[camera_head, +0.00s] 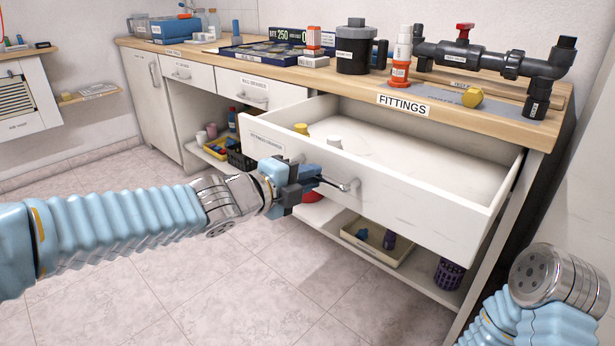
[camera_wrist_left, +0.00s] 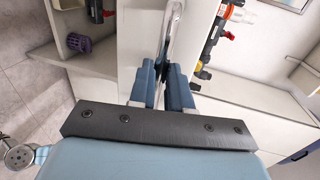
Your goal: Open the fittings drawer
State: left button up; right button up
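The white fittings drawer (camera_head: 420,210) stands pulled out well beyond the counter front, below the FITTINGS label (camera_head: 404,105). Its interior shows, with a yellow fitting (camera_head: 301,129) and a white fitting (camera_head: 334,142) near the front left. My left gripper (camera_head: 318,182) is at the metal handle (camera_head: 346,186) on the drawer's front. In the left wrist view, the gripper's blue fingers (camera_wrist_left: 163,85) are closed around the handle bar (camera_wrist_left: 172,35). My right arm shows at the lower right, but its gripper does not show.
The wooden counter (camera_head: 340,82) holds a dark pot (camera_head: 354,55), an orange-and-white bottle (camera_head: 401,60) and a dark pipe assembly (camera_head: 480,58). Below the drawer, a shelf holds a tray (camera_head: 375,240) and a purple basket (camera_head: 449,273). The tiled floor in front is clear.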

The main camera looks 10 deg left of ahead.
pick_arm(q)
jog(key=o, duration=0.4)
jog(key=p+v, duration=0.5)
jog(key=v, duration=0.8)
jog(key=shift+s+a+p, duration=0.2)
jog(key=shift+s+p, duration=0.1)
jog(key=shift+p, duration=0.05)
pick_arm(e)
jog(key=r, duration=0.2)
jog(key=a+r, duration=0.1)
jog(key=r, duration=0.2)
jog(key=shift+s+a+r, duration=0.3)
jog(key=shift+s+a, duration=0.1)
